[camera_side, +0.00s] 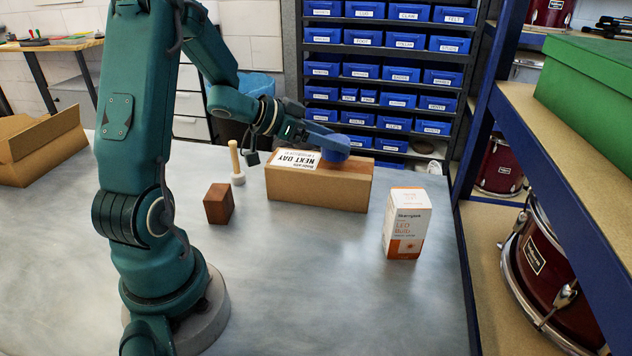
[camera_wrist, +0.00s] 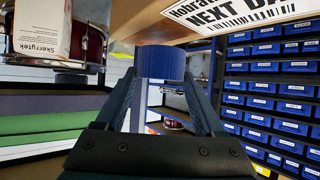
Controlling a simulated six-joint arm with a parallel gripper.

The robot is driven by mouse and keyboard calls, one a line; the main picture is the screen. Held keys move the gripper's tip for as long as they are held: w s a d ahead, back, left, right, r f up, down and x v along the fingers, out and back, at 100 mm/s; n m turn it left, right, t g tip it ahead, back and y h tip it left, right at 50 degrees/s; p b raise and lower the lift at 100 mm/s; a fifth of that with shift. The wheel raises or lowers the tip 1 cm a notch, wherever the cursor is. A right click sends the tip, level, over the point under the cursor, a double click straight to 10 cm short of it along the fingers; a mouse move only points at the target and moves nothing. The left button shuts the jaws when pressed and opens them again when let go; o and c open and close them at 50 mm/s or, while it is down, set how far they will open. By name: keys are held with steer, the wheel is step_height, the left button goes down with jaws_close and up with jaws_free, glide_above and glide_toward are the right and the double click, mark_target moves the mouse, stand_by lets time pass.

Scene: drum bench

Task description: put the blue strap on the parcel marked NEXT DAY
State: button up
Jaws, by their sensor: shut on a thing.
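The blue strap (camera_side: 335,152) is a short, thick blue roll. My gripper (camera_side: 322,140) is shut on it, at the top of the parcel. The brown cardboard parcel (camera_side: 335,190) lies flat on the bench and carries a white label (camera_side: 297,160) reading NEXT DAY. The strap overlaps the top of the parcel, right of the label; I cannot tell whether it touches. In the wrist view the strap (camera_wrist: 160,62) sits between my fingers (camera_wrist: 160,80), close against the parcel (camera_wrist: 150,18), with part of the label (camera_wrist: 235,10) beside it.
A white and orange bulb box (camera_side: 404,225) stands right of the parcel. A brown wooden block (camera_side: 218,204) and a peg on a white base (camera_side: 236,165) stand to its left. An open carton (camera_side: 40,150) is at far left. Blue bins (camera_side: 400,72) are behind. The front bench is clear.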

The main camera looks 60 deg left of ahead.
steer(key=shift+f, duration=1)
steer(key=shift+f, duration=0.2)
steer(key=o, duration=1.4)
steer(key=shift+c, duration=0.2)
steer(key=shift+r, duration=0.1)
